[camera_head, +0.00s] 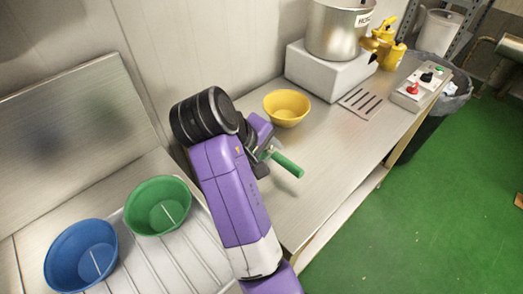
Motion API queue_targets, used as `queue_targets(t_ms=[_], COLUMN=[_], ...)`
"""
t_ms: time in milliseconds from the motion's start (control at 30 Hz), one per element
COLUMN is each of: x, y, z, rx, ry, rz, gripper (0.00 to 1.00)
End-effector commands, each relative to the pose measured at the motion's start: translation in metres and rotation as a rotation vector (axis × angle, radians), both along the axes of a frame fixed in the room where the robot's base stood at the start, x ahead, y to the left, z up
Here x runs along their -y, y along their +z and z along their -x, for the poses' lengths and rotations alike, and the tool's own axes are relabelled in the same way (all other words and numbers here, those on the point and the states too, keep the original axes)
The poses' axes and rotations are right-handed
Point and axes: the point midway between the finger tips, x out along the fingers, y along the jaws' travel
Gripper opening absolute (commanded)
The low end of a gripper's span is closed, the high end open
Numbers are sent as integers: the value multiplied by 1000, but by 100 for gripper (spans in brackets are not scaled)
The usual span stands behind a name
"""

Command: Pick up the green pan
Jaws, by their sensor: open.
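The green pan (143,222) is a round, deep bowl standing upright at the left, on the ribbed metal drainboard. A pale line shows inside it. My arm reaches across the middle of the view, to the right of the pan. My gripper (266,156) is open over the metal counter, well apart from the green pan. A tool with a green handle (288,164) is right beside the gripper. Its other end is partly hidden by the gripper, and I cannot tell whether they touch.
A blue pan (62,265) stands left of the green one. A yellow bowl (287,110) sits on the counter (325,150) beyond my gripper. A large metal kettle (337,32) stands on a white block (318,72). A switch box (420,88) is at the right. The counter's near part is clear.

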Motion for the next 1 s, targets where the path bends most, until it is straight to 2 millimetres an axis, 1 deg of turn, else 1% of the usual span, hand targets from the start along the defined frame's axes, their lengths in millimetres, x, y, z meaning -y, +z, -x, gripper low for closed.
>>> queue_targets(t_ms=[167, 300, 433, 567, 767, 800, 867, 1000], x=[9, 20, 25, 27, 27, 27, 27, 27], y=[-13, -27, -41, -46, -46, -46, -46, -46], z=[-9, -20, -27, -30, -30, -30, -30, -30], rx=[-1, -1, 0, 2, 2, 2, 2, 3], ry=[-2, -2, -1, 0, 0, 0, 0, 1], rz=[0, 0, 0, -1, -1, -1, -1, -2], gripper=[48, 48, 48, 48, 48, 40, 28, 1])
